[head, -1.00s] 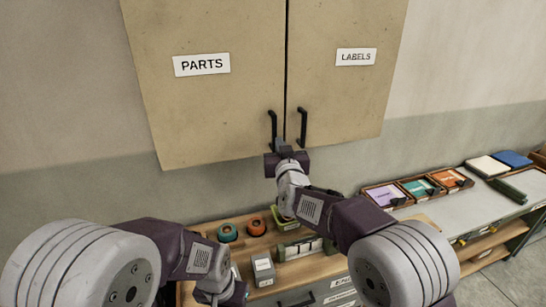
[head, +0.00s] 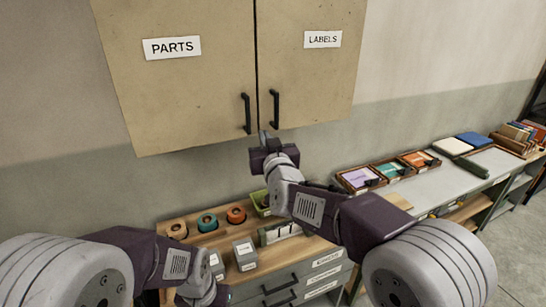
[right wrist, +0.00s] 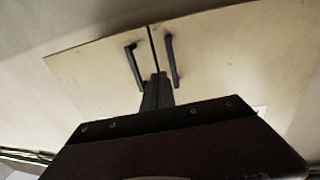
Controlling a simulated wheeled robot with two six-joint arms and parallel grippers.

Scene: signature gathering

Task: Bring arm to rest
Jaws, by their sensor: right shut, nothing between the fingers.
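My right gripper (head: 264,137) is raised in front of the wall cabinet (head: 215,80), just below the lower ends of its two black handles. Its fingers are together with nothing between them. In the right wrist view the shut fingers (right wrist: 157,92) point up at the cabinet doors (right wrist: 230,70), with a handle on either side. I cannot tell the exact gap to the doors. Both doors, labelled PARTS and LABELS, are shut. My left arm (head: 140,255) is bent low at the left over the drawer bench; its gripper's fingers do not show clearly.
The wooden bench top (head: 215,240) below holds tape rolls (head: 207,222), a grey box (head: 245,253) and a green bin (head: 260,200). Open air lies between cabinet and bench.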

